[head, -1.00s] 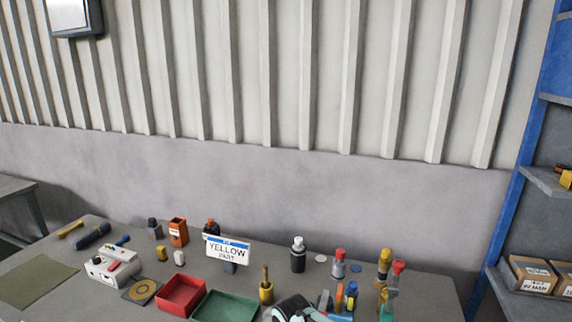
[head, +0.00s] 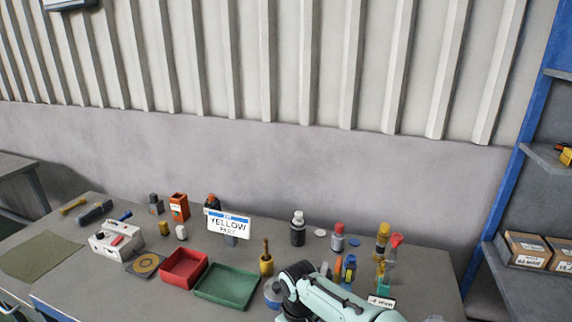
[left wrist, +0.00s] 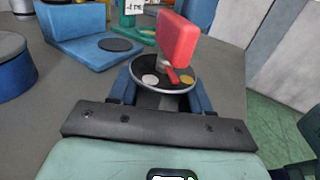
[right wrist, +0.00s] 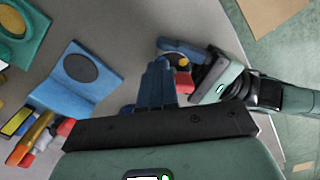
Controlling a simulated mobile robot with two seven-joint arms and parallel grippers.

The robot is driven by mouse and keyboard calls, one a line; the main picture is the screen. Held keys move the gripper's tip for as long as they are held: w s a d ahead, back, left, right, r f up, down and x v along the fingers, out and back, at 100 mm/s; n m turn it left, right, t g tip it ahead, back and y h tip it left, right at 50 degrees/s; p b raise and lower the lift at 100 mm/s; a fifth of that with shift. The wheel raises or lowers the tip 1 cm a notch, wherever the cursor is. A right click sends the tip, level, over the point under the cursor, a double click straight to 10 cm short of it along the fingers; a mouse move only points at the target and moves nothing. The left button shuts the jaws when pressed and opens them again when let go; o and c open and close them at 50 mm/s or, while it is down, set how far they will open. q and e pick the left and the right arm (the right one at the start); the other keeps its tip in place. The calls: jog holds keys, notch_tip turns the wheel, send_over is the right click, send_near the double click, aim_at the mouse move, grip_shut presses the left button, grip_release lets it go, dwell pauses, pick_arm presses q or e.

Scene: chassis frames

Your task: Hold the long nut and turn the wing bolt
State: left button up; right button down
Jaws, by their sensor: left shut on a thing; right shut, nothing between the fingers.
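In the left wrist view, my left gripper (left wrist: 163,98) is shut on a grey part, seemingly the long nut (left wrist: 160,101), mostly hidden under a dark round disc with a pale rim. The wing bolt's red flat wing (left wrist: 178,42) stands above this disc, slightly tilted. White and yellow round spots and a small red pointer show on the disc. In the right wrist view, my right gripper (right wrist: 158,75) is shut and empty, close beside the red and yellow parts (right wrist: 182,64) at my left gripper (right wrist: 200,75). I cannot tell whether it touches them. The head view shows neither gripper's fingertips.
A blue stand (right wrist: 95,92) with a dark disc is near both grippers. A green stand (left wrist: 130,28) is behind it.

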jog(key=shift+s+d, duration=0.1)
jog(key=shift+d, duration=0.05)
notch_tip(320, 180, up, 6)
jog(key=shift+d, duration=0.2)
dwell(0.5)
jog(key=shift+s, duration=0.1)
notch_tip(320, 180, down, 6)
jog(key=s+a, duration=0.2)
jog(key=shift+s, duration=0.2)
dwell(0.6)
jog(key=shift+w+a, duration=0.25)
jog(key=shift+w, duration=0.35)
dwell(0.8)
jog(key=shift+w+d, duration=0.15)
jog(key=shift+d, duration=0.2)
dwell(0.4)
